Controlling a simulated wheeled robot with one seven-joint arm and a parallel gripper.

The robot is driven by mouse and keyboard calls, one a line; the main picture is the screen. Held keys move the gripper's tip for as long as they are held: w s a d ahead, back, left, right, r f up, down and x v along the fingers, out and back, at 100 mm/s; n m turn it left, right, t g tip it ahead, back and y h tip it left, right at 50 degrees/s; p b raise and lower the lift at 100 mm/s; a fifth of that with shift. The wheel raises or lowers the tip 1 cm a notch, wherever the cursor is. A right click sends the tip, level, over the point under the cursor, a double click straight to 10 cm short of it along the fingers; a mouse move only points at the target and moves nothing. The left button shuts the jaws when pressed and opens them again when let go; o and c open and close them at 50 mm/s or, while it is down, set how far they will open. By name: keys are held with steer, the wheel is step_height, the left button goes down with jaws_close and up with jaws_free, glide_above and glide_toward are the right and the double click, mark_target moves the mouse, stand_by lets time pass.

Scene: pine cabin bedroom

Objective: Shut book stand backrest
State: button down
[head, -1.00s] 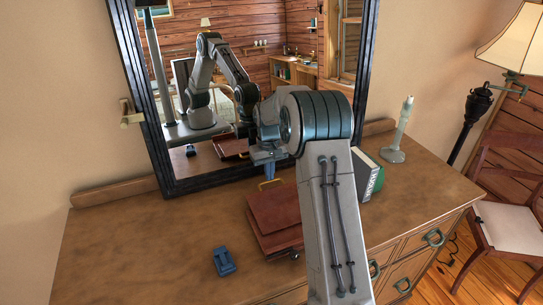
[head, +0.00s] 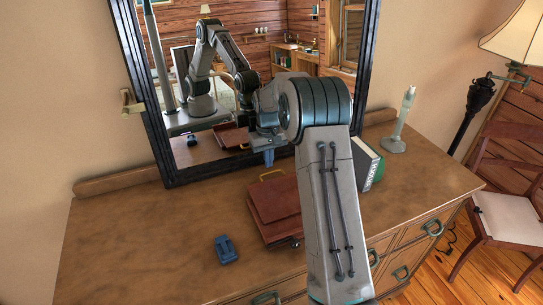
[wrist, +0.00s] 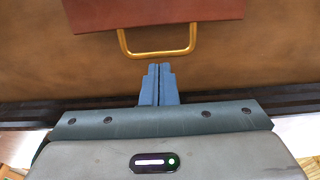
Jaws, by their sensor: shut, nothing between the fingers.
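A red-brown, leather-like folding piece (head: 272,205) with a brass handle loop (head: 272,174) lies on the dresser; I take it for the book stand. It looks like a case, and I cannot tell how far its panel is raised. My arm hides its right part. In the wrist view its handle edge (wrist: 150,14) is at the top, with the brass loop (wrist: 158,53) below it. My gripper (head: 268,160) is above the dresser on the mirror side of the loop. Its blue fingers (wrist: 158,72) are together and empty, and look apart from the loop.
The dresser top (head: 140,240) is clear at left. A framed mirror (head: 158,120) stands close behind my gripper. A book (head: 366,165) and a pale candlestick (head: 396,135) stand at right.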

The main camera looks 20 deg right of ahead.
step_height(320, 180, up, 11)
steer(key=w+b, duration=0.1)
steer(key=w, duration=0.1)
steer(key=s+a+r+t, duration=0.1)
steer(key=s+a+r, duration=0.1)
steer(key=s+r, duration=0.55)
steer(key=s+a+f+t, duration=0.1)
steer(key=s+f, duration=0.1)
steer(key=s, duration=1.2)
steer(key=s+a+f+m+t, duration=0.1)
steer(key=s+t, duration=0.1)
steer(key=s, duration=1.3)
steer(key=shift+s+f, duration=0.25)
steer(key=shift+f, duration=0.15)
